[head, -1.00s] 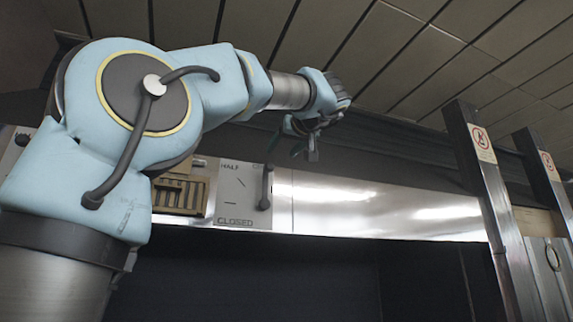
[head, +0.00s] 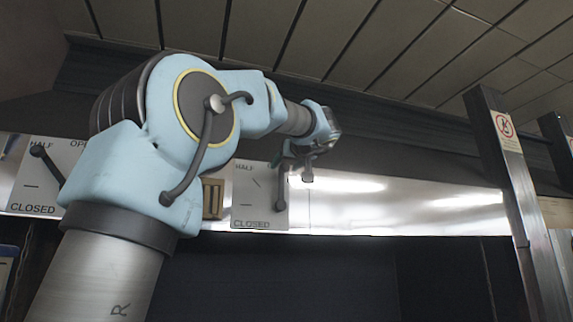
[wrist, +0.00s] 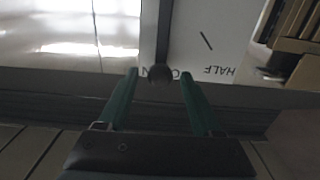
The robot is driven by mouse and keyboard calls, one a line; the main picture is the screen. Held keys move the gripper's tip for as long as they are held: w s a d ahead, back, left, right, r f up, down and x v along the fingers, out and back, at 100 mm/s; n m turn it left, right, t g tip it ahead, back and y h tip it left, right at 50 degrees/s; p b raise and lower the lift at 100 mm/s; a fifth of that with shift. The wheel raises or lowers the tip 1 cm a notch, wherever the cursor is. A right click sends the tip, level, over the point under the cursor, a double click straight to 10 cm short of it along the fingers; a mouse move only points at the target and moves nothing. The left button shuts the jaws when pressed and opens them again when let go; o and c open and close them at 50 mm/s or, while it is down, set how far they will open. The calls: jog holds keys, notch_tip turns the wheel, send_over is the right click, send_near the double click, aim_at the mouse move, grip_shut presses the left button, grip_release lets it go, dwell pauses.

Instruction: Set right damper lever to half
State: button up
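The right damper panel (head: 247,205) is a pale plate marked HALF and CLOSED in the head view. Its dark lever (head: 280,190) stands upright along the plate's right side. In the upside-down wrist view, the lever's round knob (wrist: 160,74) is by the partly covered OPEN label, away from the HALF mark (wrist: 206,41). My gripper (wrist: 158,75) is open, with its two green fingers on either side of the knob and gaps showing. In the head view, my gripper (head: 298,165) is at the lever's top, which it partly hides.
A second damper panel (head: 32,190) with its own lever (head: 45,160) is at the left, partly behind my arm. A brass-coloured vent (head: 212,198) adjoins the right panel. A metal post (head: 508,170) with a warning sign stands at right. Bare steel wall lies between.

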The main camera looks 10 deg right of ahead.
grip_shut()
dwell(0.3)
dwell(1.0)
